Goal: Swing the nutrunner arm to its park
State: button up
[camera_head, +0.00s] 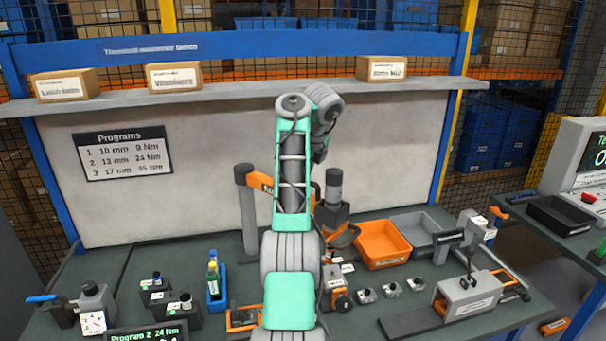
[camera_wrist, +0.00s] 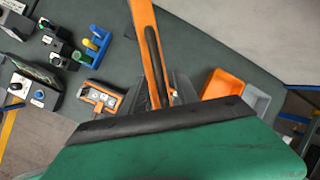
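The nutrunner arm (camera_head: 262,183) is an orange link on a grey post (camera_head: 248,222) at the back of the bench, partly hidden behind my own arm. A dark grey cylindrical tool body (camera_head: 333,190) stands just right of my arm and seems to belong to it. In the wrist view an orange bar with a black slot (camera_wrist: 151,45) runs down toward my gripper (camera_wrist: 163,92). Dark fingers show on both sides of the bar; whether they press on it cannot be told. In the head view my gripper is hidden behind my arm. I cannot make out a park.
An orange bin (camera_head: 383,246) and a grey bin (camera_head: 412,232) stand right of my arm. A clamp fixture (camera_head: 466,296) sits front right. A blue bottle rack (camera_head: 216,285) and small switch boxes (camera_head: 178,308) are left. A shelf (camera_head: 240,92) with cartons spans the back.

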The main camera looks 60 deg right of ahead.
jog(key=p+v, duration=0.1)
jog(key=v, duration=0.6)
jog(key=shift+s+r+p, duration=0.15)
jog(key=shift+r+p, duration=0.2)
jog(key=shift+a, duration=0.15)
